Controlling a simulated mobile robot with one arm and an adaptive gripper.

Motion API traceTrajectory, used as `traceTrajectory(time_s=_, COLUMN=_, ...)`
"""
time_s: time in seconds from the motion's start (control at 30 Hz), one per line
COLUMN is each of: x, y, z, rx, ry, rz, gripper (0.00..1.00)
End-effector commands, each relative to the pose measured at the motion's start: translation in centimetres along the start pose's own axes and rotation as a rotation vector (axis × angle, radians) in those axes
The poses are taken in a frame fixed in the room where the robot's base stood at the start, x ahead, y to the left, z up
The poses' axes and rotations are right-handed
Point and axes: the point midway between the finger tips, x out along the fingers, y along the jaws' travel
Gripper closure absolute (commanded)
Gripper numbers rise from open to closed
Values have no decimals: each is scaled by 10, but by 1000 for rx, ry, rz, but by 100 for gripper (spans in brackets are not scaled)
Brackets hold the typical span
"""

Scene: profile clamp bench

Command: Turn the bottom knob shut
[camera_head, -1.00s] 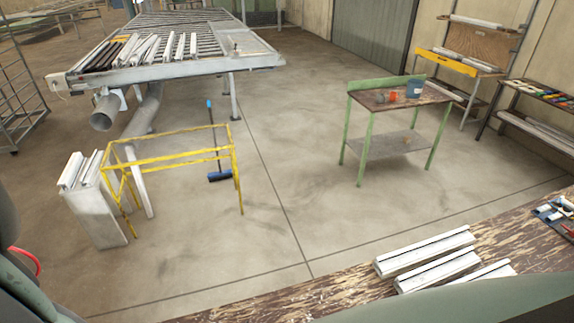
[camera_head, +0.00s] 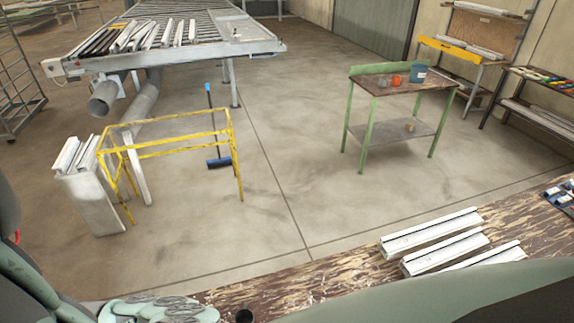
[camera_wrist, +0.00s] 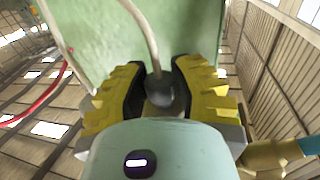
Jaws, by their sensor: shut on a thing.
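In the wrist view my gripper (camera_wrist: 161,85) has its yellow, black-padded fingers closed around a dark round knob (camera_wrist: 161,96). A pale curved rod or cable (camera_wrist: 146,30) runs up from behind the knob, across a light green panel (camera_wrist: 95,35). The fingers hide the knob's sides, and its turn position cannot be read. Only this one knob shows here, so its place among others cannot be told. In the head view my gripper is not clearly seen. A small black round thing (camera_head: 244,316) shows at the bottom edge; I cannot tell if it is the knob.
White profiles (camera_head: 445,249) lie on the worn wooden bench top (camera_head: 340,274). A yellow frame (camera_head: 175,150), a green table (camera_head: 385,82) and a roller conveyor (camera_head: 160,48) stand beyond. Open floor (camera_head: 290,170) lies between. A red hose (camera_wrist: 45,98) shows left in the wrist view.

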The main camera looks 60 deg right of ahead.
Motion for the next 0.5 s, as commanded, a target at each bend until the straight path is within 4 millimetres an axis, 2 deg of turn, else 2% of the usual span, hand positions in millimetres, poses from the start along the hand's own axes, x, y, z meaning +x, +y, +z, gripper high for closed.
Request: traceTrajectory(time_s=0.5, x=0, y=0, z=-1, rx=-3, ry=-4, rz=-207, gripper=100)
